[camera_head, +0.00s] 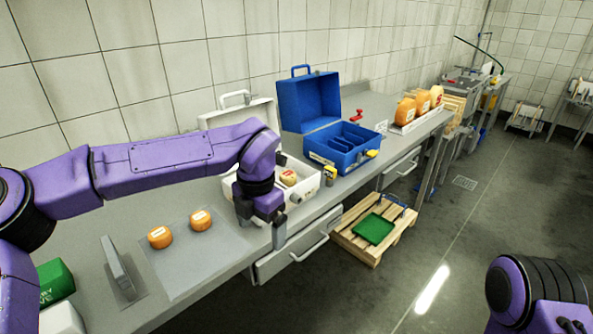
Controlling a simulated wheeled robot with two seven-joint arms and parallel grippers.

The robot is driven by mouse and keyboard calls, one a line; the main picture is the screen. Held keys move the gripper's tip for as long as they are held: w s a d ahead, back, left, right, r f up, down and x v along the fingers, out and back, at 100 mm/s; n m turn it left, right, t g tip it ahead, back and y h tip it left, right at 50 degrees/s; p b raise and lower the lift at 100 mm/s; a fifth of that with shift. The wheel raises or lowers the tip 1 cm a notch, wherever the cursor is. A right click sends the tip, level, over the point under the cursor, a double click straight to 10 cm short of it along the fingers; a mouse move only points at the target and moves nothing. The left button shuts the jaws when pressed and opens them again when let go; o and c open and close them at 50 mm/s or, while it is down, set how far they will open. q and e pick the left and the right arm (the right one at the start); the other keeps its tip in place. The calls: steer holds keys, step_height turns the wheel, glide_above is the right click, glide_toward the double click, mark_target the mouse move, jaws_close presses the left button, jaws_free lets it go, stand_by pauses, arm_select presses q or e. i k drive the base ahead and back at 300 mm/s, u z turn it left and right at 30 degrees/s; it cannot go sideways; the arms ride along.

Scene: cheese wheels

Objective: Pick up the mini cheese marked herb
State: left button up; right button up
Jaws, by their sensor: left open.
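Two small orange cheeses with white labels, a left one (160,237) and a right one (200,220), sit apart on a pale mat (190,272) on the counter. Another small cheese (289,178) with a red and white label lies in the open white case (307,185). I cannot read any label, so I cannot tell which is herb. My left gripper (261,230) is open and empty, pointing down in front of the white case, right of the mat cheeses. My left arm hides part of the case. On the right only part of my right arm shows; its gripper is out of view.
An open blue case (345,143) stands behind the white one. Large orange cheeses (405,111) stand farther back. A grey upright plate (117,265) and a green box (55,282) are at the near left. A wooden pallet (374,229) lies on the floor.

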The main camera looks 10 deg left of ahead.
mark_target(288, 177)
steer(key=u, duration=0.05)
steer(key=i, duration=1.2)
